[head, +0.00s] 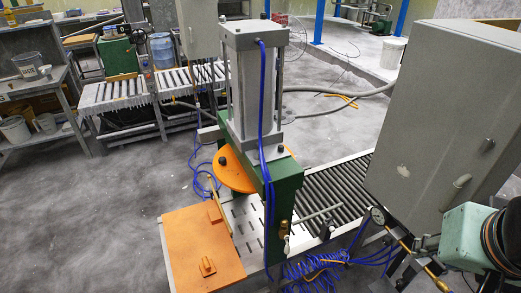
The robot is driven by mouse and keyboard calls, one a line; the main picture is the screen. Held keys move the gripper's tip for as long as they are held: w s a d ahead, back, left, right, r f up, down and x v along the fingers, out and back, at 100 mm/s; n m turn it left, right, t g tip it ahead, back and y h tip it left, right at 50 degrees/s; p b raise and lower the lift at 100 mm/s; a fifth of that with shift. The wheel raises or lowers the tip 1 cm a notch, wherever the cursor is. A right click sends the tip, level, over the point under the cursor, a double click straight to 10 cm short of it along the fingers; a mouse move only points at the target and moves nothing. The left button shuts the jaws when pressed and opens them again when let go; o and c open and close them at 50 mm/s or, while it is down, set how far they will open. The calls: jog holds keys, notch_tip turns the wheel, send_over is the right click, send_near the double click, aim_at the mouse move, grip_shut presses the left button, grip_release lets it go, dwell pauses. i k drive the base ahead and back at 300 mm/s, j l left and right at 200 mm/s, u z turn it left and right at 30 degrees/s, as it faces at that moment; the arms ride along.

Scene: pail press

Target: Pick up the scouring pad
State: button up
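I cannot make out a scouring pad in the head view. An orange board (190,245) lies at the near end of the press. A small orange block (207,266) sits on the board near its front edge, and another orange piece (214,214) is at its back right; both look like fittings of the board, but they are too small to tell surely. My gripper is not in view.
A press with a grey cylinder (254,85) and green frame (284,190) stands in the middle. A roller conveyor (335,190) runs behind it. A grey cabinet (445,110) blocks the right. Blue hoses (320,268) lie low in front. Open floor (100,210) is at left.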

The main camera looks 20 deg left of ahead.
aim_at(207, 268)
jog(key=u, duration=1.9)
